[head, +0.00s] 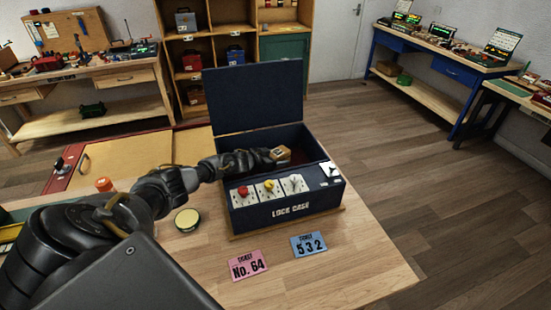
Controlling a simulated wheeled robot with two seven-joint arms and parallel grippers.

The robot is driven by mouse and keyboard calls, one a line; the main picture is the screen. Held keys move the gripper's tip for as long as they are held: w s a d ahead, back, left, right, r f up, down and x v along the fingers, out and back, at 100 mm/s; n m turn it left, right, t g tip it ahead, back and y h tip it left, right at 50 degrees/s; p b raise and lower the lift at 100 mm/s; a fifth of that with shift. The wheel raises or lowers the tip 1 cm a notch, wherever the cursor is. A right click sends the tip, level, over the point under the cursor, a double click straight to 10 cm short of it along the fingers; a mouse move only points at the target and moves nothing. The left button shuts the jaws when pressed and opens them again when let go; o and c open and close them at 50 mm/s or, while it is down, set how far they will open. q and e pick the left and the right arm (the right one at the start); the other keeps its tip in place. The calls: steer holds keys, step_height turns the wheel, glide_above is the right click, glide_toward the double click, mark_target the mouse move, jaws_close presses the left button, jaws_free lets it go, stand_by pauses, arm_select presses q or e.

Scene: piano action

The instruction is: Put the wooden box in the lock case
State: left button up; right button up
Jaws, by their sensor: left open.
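The lock case (288,208) is a dark blue box on the wooden table, with its lid (253,97) raised. Its front panel carries a red knob, a yellow knob and a grey switch. The small wooden box (280,153) shows inside the case opening, over the reddish inner floor. My left gripper (270,157) reaches into the opening from the left, open, with its fingertips at the wooden box. I cannot tell whether they touch it. The gripper and arm hide part of the case's interior. My right gripper is out of view.
A pink ticket (248,265) and a blue ticket (309,244) lie in front of the case. A round yellow-topped tin (187,220) and an orange cap (104,184) are to the left. The table's right front is clear. Workbenches and shelves stand behind.

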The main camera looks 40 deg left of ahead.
arm_select(q)
steer(key=shift+r, duration=0.15)
steer(key=shift+s, duration=0.15)
steer(key=v, duration=0.5)
steer(key=shift+s+a+r, duration=0.1)
steer(key=shift+s, duration=0.25)
steer(key=shift+v, duration=0.75)
steer(key=shift+w+r, duration=0.1)
steer(key=shift+r, duration=0.05)
